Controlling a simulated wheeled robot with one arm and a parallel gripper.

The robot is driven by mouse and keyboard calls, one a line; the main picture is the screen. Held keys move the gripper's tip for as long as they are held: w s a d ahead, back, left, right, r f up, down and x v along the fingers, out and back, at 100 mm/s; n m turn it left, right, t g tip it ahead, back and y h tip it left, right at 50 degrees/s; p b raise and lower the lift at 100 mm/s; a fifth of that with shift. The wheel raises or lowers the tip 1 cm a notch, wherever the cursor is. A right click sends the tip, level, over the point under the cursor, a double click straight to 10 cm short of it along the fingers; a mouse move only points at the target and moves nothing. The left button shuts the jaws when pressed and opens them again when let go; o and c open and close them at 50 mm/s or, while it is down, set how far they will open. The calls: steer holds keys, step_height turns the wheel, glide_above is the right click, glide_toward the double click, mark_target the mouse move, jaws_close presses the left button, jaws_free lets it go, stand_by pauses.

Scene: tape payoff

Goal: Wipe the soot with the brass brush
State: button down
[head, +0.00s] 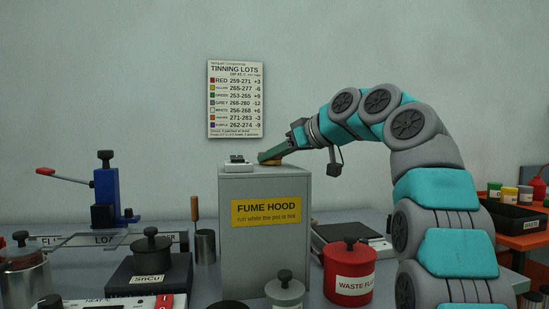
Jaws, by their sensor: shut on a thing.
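My gripper (298,135) is over the top of the grey fume hood box (238,186), at its right side. It is shut on what looks like the brass brush (272,154), a dark green bar with a tan-brass part low at the hood's top. Whether the brush touches the surface cannot be told for sure. I cannot make out any soot; the hood's top is seen nearly edge-on.
A small white switch box (237,161) sits on the hood's top left. A red waste flux pot (348,272), a grey lidded pot (285,291) and a SnCu pot (150,258) stand around the hood. A metal cup (205,246) holds a wooden-handled tool (195,208).

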mark_target(276, 166)
steer(key=shift+s+d+b, duration=0.2)
steer(key=shift+s+b, duration=0.25)
steer(key=shift+s, duration=0.3)
steer(key=shift+s+d+b, duration=0.2)
steer(key=shift+s+b, duration=0.2)
steer(key=shift+s, duration=0.35)
